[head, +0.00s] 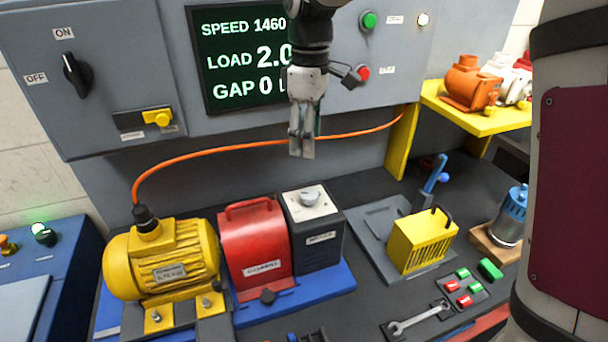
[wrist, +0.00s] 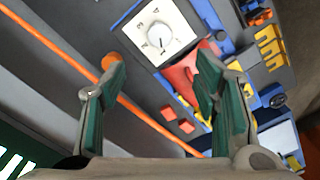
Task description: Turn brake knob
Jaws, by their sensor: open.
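The brake knob (head: 309,197) is a round grey knob on the white top plate of a dark box labelled as the brake (head: 318,240). The box stands on the bench right of the red guard. In the wrist view the knob (wrist: 160,36) sits on its white dial plate (wrist: 148,30) at the top of the picture, beyond my fingers. My gripper (head: 302,150) hangs above and behind the box, apart from it, fingers pointing down. In the wrist view my gripper (wrist: 160,80) has its two green-padded fingers spread with nothing between them.
A yellow motor (head: 165,262) and a red guard (head: 255,245) stand left of the brake. An orange cable (head: 235,146) runs behind. A yellow slotted block (head: 420,240) and a blue lever (head: 436,172) are to the right. The display panel (head: 235,60) is behind my gripper.

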